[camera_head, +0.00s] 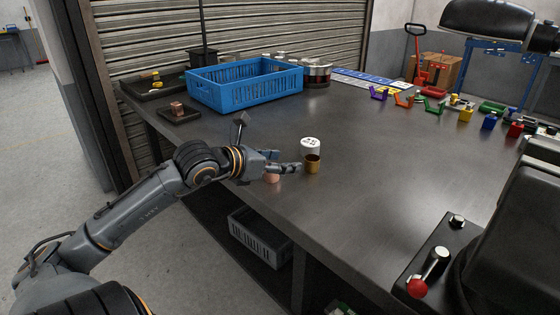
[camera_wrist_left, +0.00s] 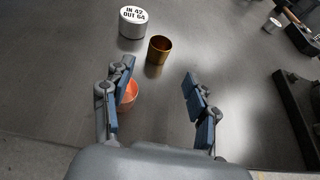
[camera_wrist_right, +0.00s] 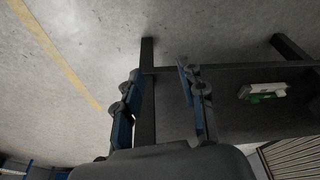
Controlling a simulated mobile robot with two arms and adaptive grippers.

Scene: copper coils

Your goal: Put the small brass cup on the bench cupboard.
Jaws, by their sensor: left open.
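The small brass cup (camera_head: 312,164) stands upright on the dark metal bench (camera_head: 400,180). In the left wrist view the brass cup (camera_wrist_left: 159,50) is just beyond my fingertips, roughly between their lines. My left gripper (camera_head: 286,164) is open and empty, low over the bench; in its wrist view the fingers (camera_wrist_left: 158,76) are apart. My right gripper (camera_wrist_right: 157,75) is open and empty in its wrist view, over the floor and a low shelf. I cannot pick out the bench cupboard with certainty.
A white labelled can (camera_head: 310,146) stands close behind the brass cup. A copper cup (camera_wrist_left: 129,93) is beside a left finger, partly hidden by it. A blue crate (camera_head: 245,84) stands at the back. A black unit with a red knob (camera_head: 417,287) is at lower right. Mid-bench is clear.

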